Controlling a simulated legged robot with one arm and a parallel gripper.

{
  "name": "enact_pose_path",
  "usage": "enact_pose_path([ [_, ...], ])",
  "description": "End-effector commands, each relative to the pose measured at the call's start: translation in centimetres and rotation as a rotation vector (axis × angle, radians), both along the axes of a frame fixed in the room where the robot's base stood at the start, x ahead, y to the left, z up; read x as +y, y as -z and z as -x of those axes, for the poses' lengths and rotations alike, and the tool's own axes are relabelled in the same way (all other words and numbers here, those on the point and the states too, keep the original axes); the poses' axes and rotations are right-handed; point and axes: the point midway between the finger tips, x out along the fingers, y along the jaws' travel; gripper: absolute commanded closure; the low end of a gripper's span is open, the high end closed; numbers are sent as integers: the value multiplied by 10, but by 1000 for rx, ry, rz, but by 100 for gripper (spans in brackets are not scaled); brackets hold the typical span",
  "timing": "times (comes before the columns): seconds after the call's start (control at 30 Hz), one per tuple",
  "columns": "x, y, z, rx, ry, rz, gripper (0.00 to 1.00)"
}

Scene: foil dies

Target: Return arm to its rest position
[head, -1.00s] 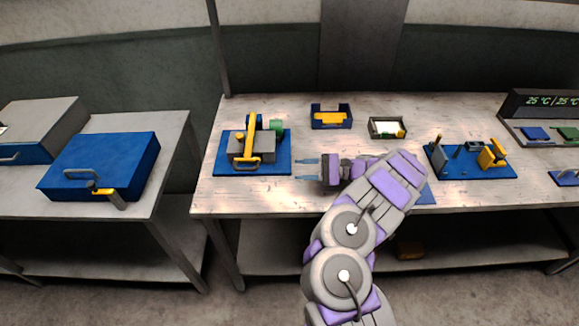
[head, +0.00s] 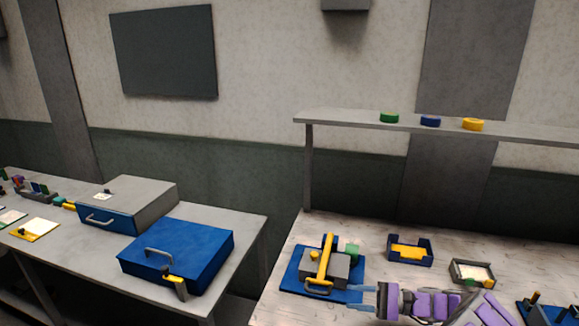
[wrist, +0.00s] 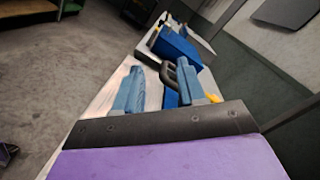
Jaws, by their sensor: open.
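My purple and grey arm (head: 432,304) shows at the bottom right of the head view. My gripper (head: 362,297) points left, with its blue fingers apart and nothing between them. It is over the worktable, close to the right edge of the blue press base (head: 290,278). That base carries a grey block and a yellow lever (head: 325,260). In the wrist view my gripper (wrist: 160,88) has its two blue fingers spread, with the bench and blue things beyond them. Whether a finger touches the base cannot be told.
A blue tray with yellow pieces (head: 410,249) and a small framed box (head: 472,272) lie behind my arm. A shelf (head: 345,118) with green, blue and yellow rings is above. A left table (head: 240,225) holds a blue case (head: 190,250) and a grey box (head: 130,200). A gap separates the tables.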

Motion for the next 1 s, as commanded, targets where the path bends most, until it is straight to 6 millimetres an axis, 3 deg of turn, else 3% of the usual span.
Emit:
enact_pose_path([
  [0.1, 37, -39, 7, -37, -103, 7, 60],
  [0.27, 84, -81, 29, -78, -240, 52, 60],
  [0.4, 123, -113, 59, -121, -357, 121, 60],
  [0.6, 171, -144, 114, -179, -517, 260, 60],
  [0.8, 194, -157, 173, -238, -651, 435, 60],
  [1.0, 192, -157, 233, -292, -759, 632, 60],
])
